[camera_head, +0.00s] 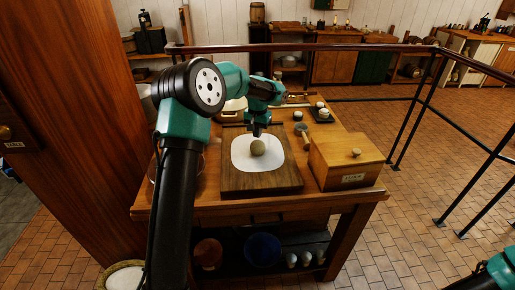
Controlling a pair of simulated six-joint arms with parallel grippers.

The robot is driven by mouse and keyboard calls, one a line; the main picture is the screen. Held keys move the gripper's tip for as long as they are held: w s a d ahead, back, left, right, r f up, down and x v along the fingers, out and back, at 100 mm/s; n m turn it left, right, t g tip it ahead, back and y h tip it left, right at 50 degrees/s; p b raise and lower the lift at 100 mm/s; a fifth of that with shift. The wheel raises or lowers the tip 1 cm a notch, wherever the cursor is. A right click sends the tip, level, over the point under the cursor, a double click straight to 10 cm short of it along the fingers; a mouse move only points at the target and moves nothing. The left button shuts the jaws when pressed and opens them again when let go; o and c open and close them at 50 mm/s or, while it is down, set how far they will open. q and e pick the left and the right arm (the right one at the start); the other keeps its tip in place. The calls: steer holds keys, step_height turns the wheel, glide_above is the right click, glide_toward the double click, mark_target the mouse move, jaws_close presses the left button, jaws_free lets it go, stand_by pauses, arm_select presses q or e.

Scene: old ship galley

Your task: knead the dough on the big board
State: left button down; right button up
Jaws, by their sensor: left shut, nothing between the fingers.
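The dough (258,147) is a small tan ball. It sits on a white sheet or flat patch (262,162) on the big wooden board (262,184) at the front middle of the table. My left gripper (257,132) is shut and empty, pointing down just above and behind the dough. I cannot tell whether its fingertips touch the dough. A part of my right arm shows at the lower right corner, but its gripper is out of view.
A wooden box with a knob (346,160) stands right of the board. A mallet-like tool (304,136) and a dark tray with small pale items (321,114) lie behind it. A shelf below holds a blue bowl (263,250). Dark railings (430,100) stand to the right.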

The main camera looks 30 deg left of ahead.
mark_target(258, 147)
arm_select(q)
steer(key=shift+f, duration=1.2)
stand_by(1.0)
steer(key=shift+r, duration=1.2)
steer(key=shift+f, duration=1.15)
steer(key=shift+r, duration=1.05)
steer(key=shift+f, duration=1.2)
stand_by(0.9)
steer(key=shift+r, duration=0.1)
